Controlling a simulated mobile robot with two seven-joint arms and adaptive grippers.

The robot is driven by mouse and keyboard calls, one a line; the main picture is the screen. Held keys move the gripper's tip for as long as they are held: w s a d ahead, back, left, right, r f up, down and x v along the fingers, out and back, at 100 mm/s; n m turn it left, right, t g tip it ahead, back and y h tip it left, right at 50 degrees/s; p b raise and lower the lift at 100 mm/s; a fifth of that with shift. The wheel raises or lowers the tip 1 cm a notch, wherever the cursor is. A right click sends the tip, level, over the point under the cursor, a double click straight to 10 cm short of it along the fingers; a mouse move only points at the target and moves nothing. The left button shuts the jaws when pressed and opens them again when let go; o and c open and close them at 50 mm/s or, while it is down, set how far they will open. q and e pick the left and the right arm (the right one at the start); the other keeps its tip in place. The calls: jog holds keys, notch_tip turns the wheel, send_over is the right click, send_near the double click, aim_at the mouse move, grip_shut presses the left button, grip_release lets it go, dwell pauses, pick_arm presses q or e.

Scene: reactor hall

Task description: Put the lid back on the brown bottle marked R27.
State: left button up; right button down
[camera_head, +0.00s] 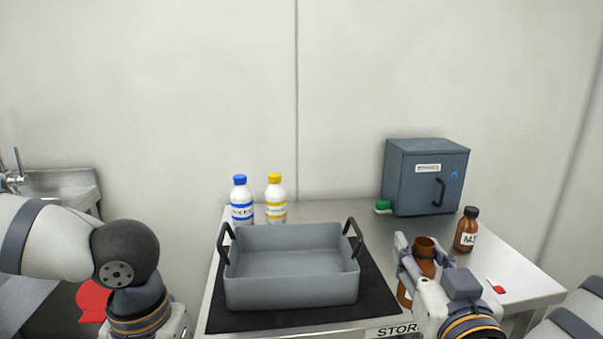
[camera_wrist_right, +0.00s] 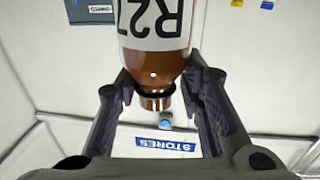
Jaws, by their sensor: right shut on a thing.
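The brown bottle marked R27 (camera_head: 424,245) is upright at the front right in the head view, its mouth open and without a lid. Its R27 label (camera_wrist_right: 150,22) and bare neck (camera_wrist_right: 155,101) show in the right wrist view. My right gripper (camera_head: 424,262) is shut on this bottle, with a finger on either side. I cannot tell whether the bottle's base touches the table. I cannot make out its lid for certain in either view. My left arm is at the lower left of the head view, with its fingers out of the frame.
A grey handled tray (camera_head: 290,292) stands on a black mat (camera_head: 376,290). Behind it are a blue-capped bottle (camera_head: 241,200) and a yellow-capped bottle (camera_head: 275,200). A black-capped brown bottle (camera_head: 467,230), a grey cabinet (camera_head: 412,185), a green item (camera_head: 383,207) and a small red-and-white item (camera_head: 496,287) are right.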

dwell(0.4)
jog(key=s+a+f+n+g+y, duration=0.2)
jog(key=s+a+f+n+y, duration=0.1)
jog(key=a+f+n+y, duration=0.1)
jog(key=s+a+f+n+g+y, duration=0.2)
jog(key=s+a+f+n+y, duration=0.2)
jog(key=a+f+y, duration=0.3)
jog(key=shift+a+f+y, duration=0.3)
jog(key=shift+a+f, duration=0.3)
jog(key=shift+a, duration=0.3)
pick_arm(q)
jog(key=w+d+r, duration=0.2)
jog(key=d+r, duration=0.2)
jog(key=d, duration=0.3)
jog(key=w+d+r+n, duration=0.1)
jog(key=d+r, duration=0.3)
jog(key=d, duration=0.4)
jog(key=w+d+r, duration=0.2)
jog(key=d+r, duration=0.2)
jog(key=d, duration=0.3)
jog(key=shift+w+d+n, duration=0.3)
jog(key=shift+w+d, duration=0.1)
